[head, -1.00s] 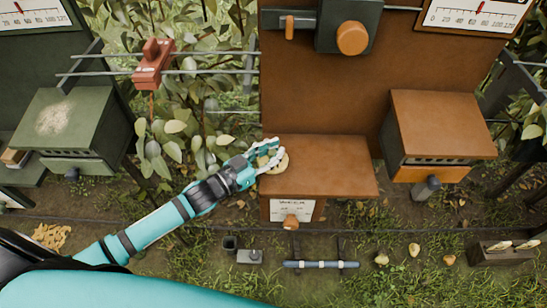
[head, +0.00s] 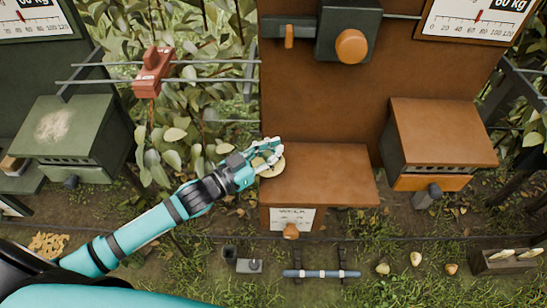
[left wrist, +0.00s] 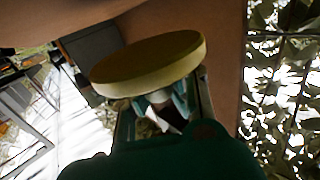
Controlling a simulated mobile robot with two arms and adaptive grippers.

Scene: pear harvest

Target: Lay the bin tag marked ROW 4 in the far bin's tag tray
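My left gripper (head: 268,156) is at the left end of the brown box top (head: 325,175). It is shut on a round, pale yellow disc (head: 272,168). In the left wrist view the disc (left wrist: 150,65) sits tilted across the fingertips and hides much of them. No marking can be read on it, so I cannot tell whether it is the ROW 4 tag. Whether the disc touches the box top is unclear. I cannot make out a tag tray for certain. My right gripper is not in view.
A green box (head: 75,122) stands left and an orange-brown box (head: 440,130) right. A red clamp (head: 152,72) hangs on the wires. A paper notice (head: 291,218) is on the brown box's front. A wooden tray (head: 503,262) and pears (head: 416,258) lie on the grass.

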